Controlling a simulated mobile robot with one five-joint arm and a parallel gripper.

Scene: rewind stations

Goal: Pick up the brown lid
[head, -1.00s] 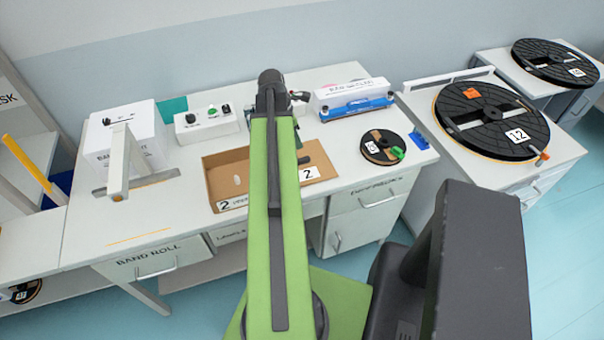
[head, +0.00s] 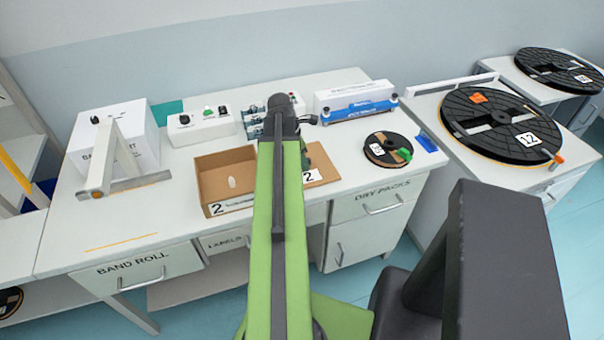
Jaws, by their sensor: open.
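The brown lid (head: 327,176) lies flat on the workbench, just right of my green arm, with a white "2" label at its front. My arm hides its left part, and a dark patch shows on its back part. An open brown box (head: 206,188) with a "2" label stands left of the arm, with a small pale item inside. My gripper (head: 304,152) hangs behind the arm near the lid's left side. Only a small dark part of it shows. Its jaws are open, and I cannot tell whether they touch the lid.
A small reel (head: 384,149) with a green clip lies right of the lid. Behind are control boxes (head: 203,127) and a blue-and-white device (head: 355,102). A white box and a stand (head: 115,165) are left. Large reels (head: 500,125) sit on the right bench.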

